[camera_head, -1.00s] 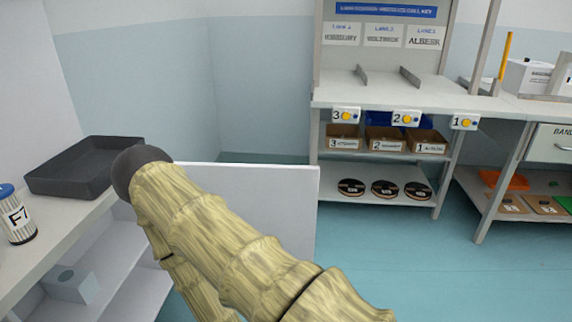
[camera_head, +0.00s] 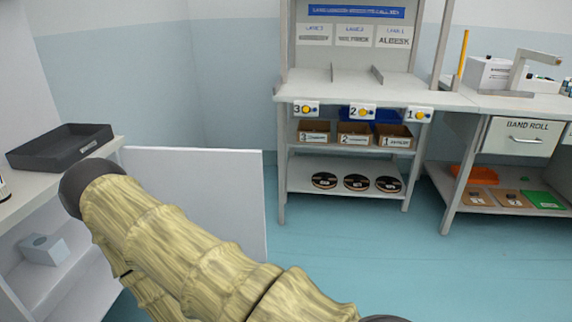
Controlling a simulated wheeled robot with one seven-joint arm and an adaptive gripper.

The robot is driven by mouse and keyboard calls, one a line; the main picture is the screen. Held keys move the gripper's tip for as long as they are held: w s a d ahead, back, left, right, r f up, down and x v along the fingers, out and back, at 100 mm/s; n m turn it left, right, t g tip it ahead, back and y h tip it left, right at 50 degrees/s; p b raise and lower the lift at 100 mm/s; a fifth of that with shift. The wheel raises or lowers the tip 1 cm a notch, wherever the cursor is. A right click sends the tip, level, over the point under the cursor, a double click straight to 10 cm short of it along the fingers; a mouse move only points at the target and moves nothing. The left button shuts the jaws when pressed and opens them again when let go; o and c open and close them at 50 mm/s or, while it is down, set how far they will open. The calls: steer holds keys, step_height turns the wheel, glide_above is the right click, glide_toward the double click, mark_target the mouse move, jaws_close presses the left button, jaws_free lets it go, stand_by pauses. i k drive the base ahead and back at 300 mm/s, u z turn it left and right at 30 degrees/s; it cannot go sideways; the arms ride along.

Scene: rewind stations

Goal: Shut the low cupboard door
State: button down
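The low cupboard door (camera_head: 215,195) is a plain white panel standing open, sticking out from the cupboard on the left. The cupboard (camera_head: 60,270) is open at the front, with a pale grey box (camera_head: 43,249) on its inner shelf. My arm, in a wrinkled tan cover, crosses the lower left in front of the door and hides part of it. My gripper is not visible; whether the arm touches the door cannot be told.
A dark tray (camera_head: 60,147) sits on the cupboard top. A lane bench (camera_head: 350,92) with numbered bins and dark reels stands beyond. A drawer unit (camera_head: 522,137) is at right. The blue floor (camera_head: 365,270) between is clear.

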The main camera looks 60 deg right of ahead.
mark_target(220, 191)
steer(key=k, duration=0.75)
steer(key=z, duration=1.1)
steer(key=i, duration=0.3)
